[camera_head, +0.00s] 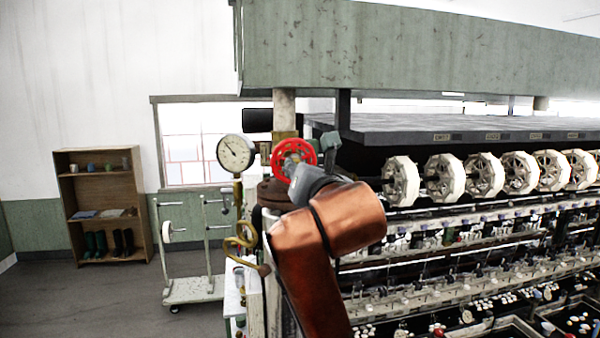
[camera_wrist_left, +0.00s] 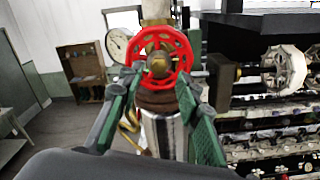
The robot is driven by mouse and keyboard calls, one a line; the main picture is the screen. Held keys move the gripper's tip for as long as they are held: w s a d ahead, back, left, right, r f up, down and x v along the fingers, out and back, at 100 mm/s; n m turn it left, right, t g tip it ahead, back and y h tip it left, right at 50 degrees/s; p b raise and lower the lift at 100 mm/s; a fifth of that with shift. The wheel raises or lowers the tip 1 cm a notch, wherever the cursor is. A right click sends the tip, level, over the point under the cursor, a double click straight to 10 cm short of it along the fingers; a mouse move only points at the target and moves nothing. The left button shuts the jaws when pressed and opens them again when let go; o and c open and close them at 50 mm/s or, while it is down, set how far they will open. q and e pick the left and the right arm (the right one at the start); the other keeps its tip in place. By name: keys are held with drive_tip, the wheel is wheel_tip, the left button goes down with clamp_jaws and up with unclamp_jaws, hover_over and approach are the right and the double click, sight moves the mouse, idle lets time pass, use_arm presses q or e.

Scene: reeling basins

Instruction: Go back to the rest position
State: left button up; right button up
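A red valve wheel (camera_head: 294,158) with a brass hub sits on a pipe near the middle of the head view. It also shows large in the left wrist view (camera_wrist_left: 162,58). My left gripper (camera_head: 304,168) is right at the wheel, partly hidden behind my copper-coloured arm. In the wrist view its two green fingers (camera_wrist_left: 158,82) are spread apart, with tips near the wheel's lower left and lower right rim. I cannot tell whether they touch the rim. Nothing is seen clamped between them. My right gripper is not in view.
A pressure gauge (camera_head: 235,153) on a curved brass pipe stands left of the wheel. The reeling machine with white reels (camera_head: 443,180) fills the right side. A white trolley (camera_head: 192,289) and a wooden shelf (camera_head: 100,205) stand at left, with open floor around them.

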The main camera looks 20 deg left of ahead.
use_arm(q)
drive_tip(key=shift+v, duration=0.95)
drive_tip(key=shift+a, duration=0.1)
